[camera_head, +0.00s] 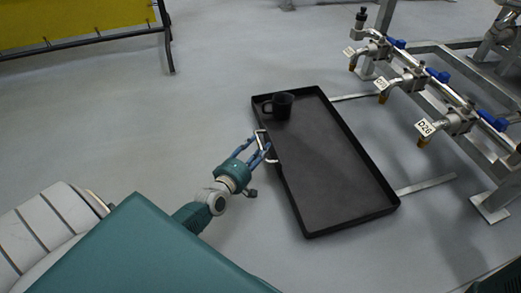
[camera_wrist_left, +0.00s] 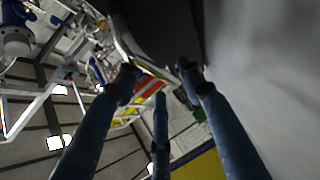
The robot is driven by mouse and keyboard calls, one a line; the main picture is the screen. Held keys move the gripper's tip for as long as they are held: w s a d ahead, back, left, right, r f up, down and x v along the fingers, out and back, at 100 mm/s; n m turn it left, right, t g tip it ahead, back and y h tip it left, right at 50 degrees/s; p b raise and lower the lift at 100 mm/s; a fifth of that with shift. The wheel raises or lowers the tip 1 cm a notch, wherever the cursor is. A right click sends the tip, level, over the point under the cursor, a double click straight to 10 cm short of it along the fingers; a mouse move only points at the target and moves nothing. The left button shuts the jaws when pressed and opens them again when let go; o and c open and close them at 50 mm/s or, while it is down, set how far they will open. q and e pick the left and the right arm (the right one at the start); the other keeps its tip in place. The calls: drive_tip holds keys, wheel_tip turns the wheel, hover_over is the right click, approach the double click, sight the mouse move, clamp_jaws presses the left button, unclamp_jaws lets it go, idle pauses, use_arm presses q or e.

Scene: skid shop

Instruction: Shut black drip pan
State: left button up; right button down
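The black drip pan (camera_head: 345,180) is a shallow rectangular tray, slid out over the floor on the left side of the metal pipe rack. A pale handle (camera_head: 262,137) sits on its left long edge. My left gripper (camera_head: 260,150) is at this handle, its blue fingers spread on either side of it. In the left wrist view the fingers (camera_wrist_left: 160,80) are apart, with the dark pan (camera_wrist_left: 165,25) beyond their tips. I cannot tell whether they touch the handle. My right gripper is in neither view.
A black mug (camera_head: 281,106) stands in the far left corner of the pan. Two flat metal rails (camera_head: 425,185) run from the pan to the rack, which carries valves and tags (camera_head: 428,127). A yellow barrier (camera_head: 75,22) stands at upper left. The floor left of the pan is clear.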

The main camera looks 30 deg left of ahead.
use_arm(q)
drive_tip(key=shift+w+a+f+b, duration=0.15)
drive_tip(key=shift+w+b, duration=0.25)
drive_tip(key=shift+w, duration=0.75)
clamp_jaws()
